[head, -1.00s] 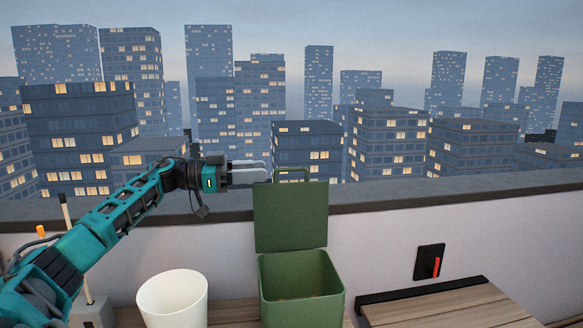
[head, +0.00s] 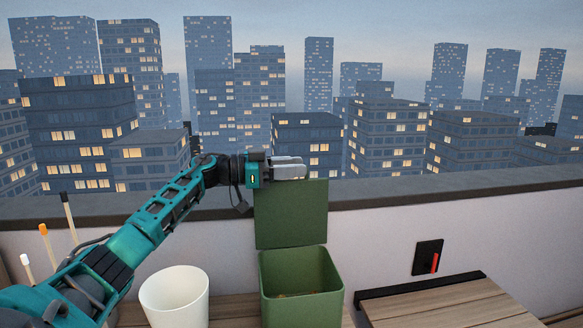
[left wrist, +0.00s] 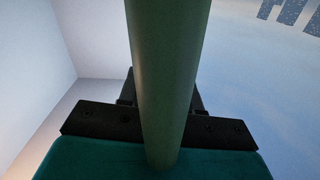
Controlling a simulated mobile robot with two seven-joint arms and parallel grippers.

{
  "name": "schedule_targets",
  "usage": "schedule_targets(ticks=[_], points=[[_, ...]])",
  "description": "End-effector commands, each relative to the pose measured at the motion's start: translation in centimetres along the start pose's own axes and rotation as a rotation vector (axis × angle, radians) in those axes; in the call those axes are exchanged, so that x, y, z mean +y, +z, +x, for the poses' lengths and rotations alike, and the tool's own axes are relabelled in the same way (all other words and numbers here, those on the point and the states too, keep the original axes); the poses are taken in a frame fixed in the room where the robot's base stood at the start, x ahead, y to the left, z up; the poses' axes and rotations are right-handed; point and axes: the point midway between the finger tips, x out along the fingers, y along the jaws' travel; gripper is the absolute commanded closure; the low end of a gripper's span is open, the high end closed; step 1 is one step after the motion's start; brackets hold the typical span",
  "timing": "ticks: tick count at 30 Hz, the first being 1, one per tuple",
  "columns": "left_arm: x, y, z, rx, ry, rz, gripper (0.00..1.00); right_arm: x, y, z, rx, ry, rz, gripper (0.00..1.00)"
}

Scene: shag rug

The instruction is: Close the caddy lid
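The green caddy (head: 300,292) stands on the wooden surface with its mouth open upward. Its green lid (head: 291,218) stands upright at the back edge. My left gripper (head: 288,168) is at the lid's top edge, where its pale fingers lie close together and hide the lid handle in the head view. In the left wrist view the green handle bar (left wrist: 165,80) runs between the dark finger mounts, and the fingers look closed around it. My right gripper is not in view.
A white bin (head: 175,296) stands left of the caddy. A wooden board (head: 445,304) with a black edge lies to the right. A black wall plate with a red lever (head: 428,258) is on the low wall. Several thin sticks (head: 68,215) stand at the left.

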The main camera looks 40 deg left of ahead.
Motion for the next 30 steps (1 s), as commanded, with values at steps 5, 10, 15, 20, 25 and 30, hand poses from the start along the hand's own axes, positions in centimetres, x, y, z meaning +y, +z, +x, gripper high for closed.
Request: schedule_targets(ticks=[5, 10, 15, 20, 25, 30], points=[[0.0, 0.01, -0.03, 0.0, 0.0, 0.0, 0.85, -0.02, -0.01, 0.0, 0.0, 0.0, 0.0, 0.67], [0.0, 0.0, -0.04, 0.0, 0.0, 0.0, 1.0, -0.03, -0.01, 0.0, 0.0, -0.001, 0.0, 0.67], [0.0, 0.0, -0.05, 0.0, 0.0, 0.0, 1.0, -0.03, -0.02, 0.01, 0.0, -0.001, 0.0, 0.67], [-0.01, 0.0, -0.05, 0.0, 0.0, 0.0, 1.0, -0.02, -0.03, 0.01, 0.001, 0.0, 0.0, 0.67], [0.03, -0.01, -0.06, -0.001, 0.0, 0.0, 1.0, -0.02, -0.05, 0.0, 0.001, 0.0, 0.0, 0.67], [0.56, -0.08, -0.06, -0.002, 0.002, 0.0, 1.0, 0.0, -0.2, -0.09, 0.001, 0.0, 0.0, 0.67]])
